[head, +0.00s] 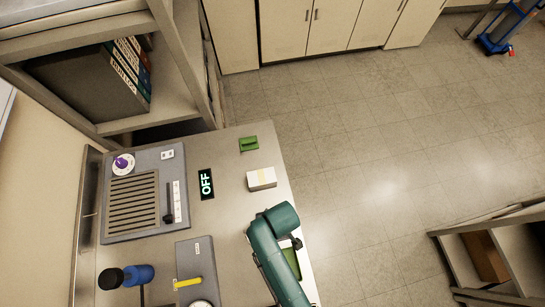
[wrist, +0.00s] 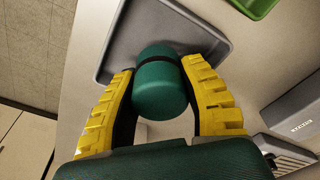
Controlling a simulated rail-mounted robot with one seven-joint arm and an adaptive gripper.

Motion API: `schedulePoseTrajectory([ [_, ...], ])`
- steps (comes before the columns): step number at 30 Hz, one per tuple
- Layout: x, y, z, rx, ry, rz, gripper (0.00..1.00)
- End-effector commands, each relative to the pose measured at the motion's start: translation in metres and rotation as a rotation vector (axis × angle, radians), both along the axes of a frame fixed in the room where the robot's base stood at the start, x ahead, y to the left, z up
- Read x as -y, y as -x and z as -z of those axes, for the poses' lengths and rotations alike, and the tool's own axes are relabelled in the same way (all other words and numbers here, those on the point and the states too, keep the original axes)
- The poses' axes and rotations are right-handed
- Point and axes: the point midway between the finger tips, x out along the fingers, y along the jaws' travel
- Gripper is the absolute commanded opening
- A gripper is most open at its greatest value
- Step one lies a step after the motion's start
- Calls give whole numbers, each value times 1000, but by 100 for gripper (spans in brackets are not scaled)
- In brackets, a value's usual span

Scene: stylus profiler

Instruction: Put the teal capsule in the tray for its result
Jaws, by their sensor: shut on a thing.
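The teal capsule (wrist: 160,82), a rounded cylinder with a dark band, is between the yellow fingers of my gripper (wrist: 158,68) in the wrist view. The fingers are shut on its sides. A grey tray (wrist: 104,55) with a raised rim lies behind the capsule's far end; I cannot tell whether the capsule touches its floor. A green tray edge (wrist: 256,6) shows at the top right. In the head view my arm covers the gripper and capsule, and part of a green tray (head: 292,262) shows beside it.
In the head view, a lit OFF sign (head: 206,184), a green block (head: 249,144) and a white box (head: 262,179) are on the bench. A grey slotted unit (head: 133,203) with a purple knob stands left. A blue and black tool (head: 138,275) is at lower left.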

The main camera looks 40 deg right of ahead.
Motion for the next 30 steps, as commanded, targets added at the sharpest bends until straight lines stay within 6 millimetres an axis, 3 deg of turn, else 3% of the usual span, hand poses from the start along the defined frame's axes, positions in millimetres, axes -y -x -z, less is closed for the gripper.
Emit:
schedulePoseTrajectory([
  [3,0,0,17,0,0,-1,1],
  [14,0,0,22,0,0,-1,1],
  [15,0,0,21,0,0,-1,50],
  [17,0,0,21,0,0,-1,61],
  [18,0,0,21,0,0,-1,65],
  [26,0,0,20,0,0,-1,65],
  [30,0,0,6,4,1,-1,65],
])
